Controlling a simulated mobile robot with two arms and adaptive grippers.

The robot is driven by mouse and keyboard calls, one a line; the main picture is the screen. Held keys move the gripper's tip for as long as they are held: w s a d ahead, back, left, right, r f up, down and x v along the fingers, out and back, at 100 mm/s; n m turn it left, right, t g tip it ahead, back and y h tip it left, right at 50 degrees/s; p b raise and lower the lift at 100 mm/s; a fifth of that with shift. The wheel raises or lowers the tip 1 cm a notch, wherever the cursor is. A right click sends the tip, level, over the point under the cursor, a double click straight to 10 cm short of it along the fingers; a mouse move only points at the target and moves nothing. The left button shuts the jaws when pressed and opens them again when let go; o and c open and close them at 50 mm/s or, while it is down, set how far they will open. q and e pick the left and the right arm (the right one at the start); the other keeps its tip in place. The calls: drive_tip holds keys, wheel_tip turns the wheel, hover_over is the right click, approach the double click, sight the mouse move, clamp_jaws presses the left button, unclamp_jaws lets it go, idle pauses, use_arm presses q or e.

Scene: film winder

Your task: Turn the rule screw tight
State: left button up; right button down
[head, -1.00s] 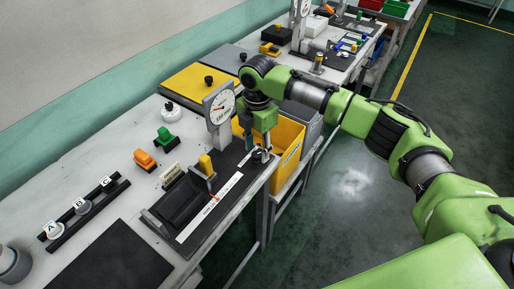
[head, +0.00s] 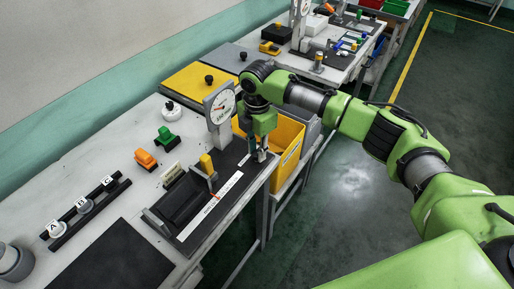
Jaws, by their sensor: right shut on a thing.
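The film winder's dark base (head: 236,160) lies along the front edge of the bench, with a white rule strip (head: 210,211) along its front side. My right gripper (head: 259,156) points down at the far right end of the rule, with its fingers shut at the small rule screw. The screw is mostly hidden between the fingers. A yellow-topped lever (head: 206,163) stands on the winder, left of the gripper. A round dial gauge (head: 222,106) stands behind it. My left gripper is not in view.
A yellow bin (head: 286,138) stands just right of the gripper, below the bench edge. Green (head: 166,137) and orange (head: 145,159) clamps sit on the bench behind the winder.

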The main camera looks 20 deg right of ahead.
drive_tip(key=m+p, duration=0.3)
drive_tip(key=p, duration=0.1)
drive_tip(key=m+p, duration=0.4)
drive_tip(key=shift+s+r, duration=0.1)
drive_tip(key=shift+r, duration=0.1)
drive_tip(key=m+p, duration=0.4)
drive_tip(key=m, duration=0.1)
drive_tip(key=shift+m+p, duration=0.4)
drive_tip(key=m+p, duration=0.1)
drive_tip(key=m, duration=0.1)
drive_tip(key=shift+f+m+p, duration=0.15)
drive_tip(key=shift+m+p, duration=0.15)
drive_tip(key=shift+m, duration=0.1)
drive_tip(key=shift+m+p, duration=0.3)
drive_tip(key=shift+m, duration=0.5)
drive_tip(key=m, duration=0.2)
drive_tip(key=shift+f+m, duration=0.1)
drive_tip(key=shift+m, duration=1.9)
drive_tip(key=c, duration=1.8)
unclamp_jaws()
